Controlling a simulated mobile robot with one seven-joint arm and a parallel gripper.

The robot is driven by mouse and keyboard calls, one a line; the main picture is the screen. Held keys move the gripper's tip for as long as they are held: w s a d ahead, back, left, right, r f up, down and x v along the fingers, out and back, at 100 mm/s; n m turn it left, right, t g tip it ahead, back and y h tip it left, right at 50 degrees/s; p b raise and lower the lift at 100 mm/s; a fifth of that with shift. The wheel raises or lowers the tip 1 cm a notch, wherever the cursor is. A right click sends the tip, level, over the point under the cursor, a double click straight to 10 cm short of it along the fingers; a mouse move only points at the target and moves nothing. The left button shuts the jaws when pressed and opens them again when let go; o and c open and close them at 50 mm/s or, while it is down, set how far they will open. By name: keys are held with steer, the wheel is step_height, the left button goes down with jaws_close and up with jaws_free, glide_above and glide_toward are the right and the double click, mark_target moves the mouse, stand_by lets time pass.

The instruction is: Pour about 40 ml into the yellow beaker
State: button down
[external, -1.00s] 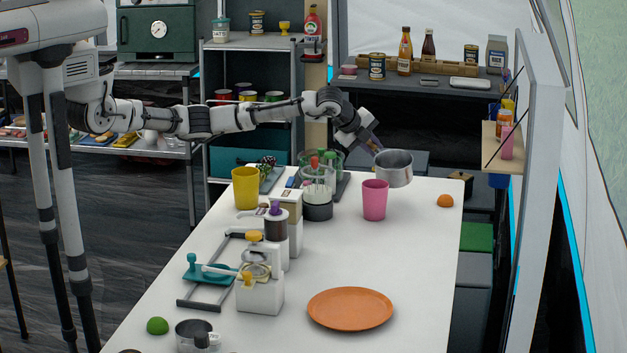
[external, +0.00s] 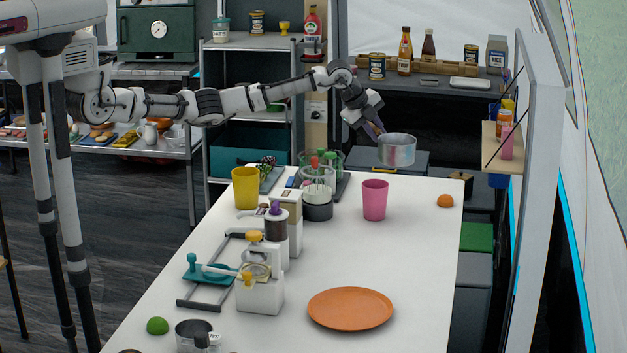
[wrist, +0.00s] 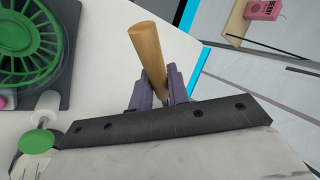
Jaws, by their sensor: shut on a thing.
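The yellow beaker (external: 245,189) stands upright at the far left of the white table in the external view. My gripper (external: 377,130) is shut on the handle of a silver metal pot (external: 397,151). It holds the pot in the air near the table's far end, above and slightly right of the pink beaker (external: 375,201) in the picture, well right of the yellow beaker. The pot looks about level; its contents cannot be seen. In the wrist view, the gripper's purple fingers (wrist: 161,90) close around the wooden handle (wrist: 148,52); the pot body is hidden.
A blender-like container (external: 318,190) and kitchen devices (external: 262,280) stand between the yellow and pink beakers and nearer. An orange plate (external: 350,309) lies in front, an orange fruit (external: 445,201) at the right. A white panel (external: 530,150) rises right of the table.

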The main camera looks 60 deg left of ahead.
step_height(320, 180, up, 7)
steer(key=shift+r, duration=0.1)
steer(key=s+a+m+g+h+b, duration=0.2)
steer(key=s+a+m+h+b, duration=0.5)
steer(key=s+a, duration=1.05)
step_height(320, 180, down, 11)
steer(key=m+y+b, duration=0.2)
steer(key=shift+s+d, duration=0.15)
steer(key=shift+s, duration=0.3)
steer(key=shift+s+y, duration=0.1)
steer(key=shift+y, duration=0.2)
steer(key=s+d+r+m+t+b, duration=0.3)
steer(key=s+r+t+b, duration=0.5)
steer(key=s+r, duration=0.3)
steer(key=shift+r+y+b, duration=0.4)
steer(key=shift+r+b, duration=0.25)
steer(key=shift+r, duration=0.05)
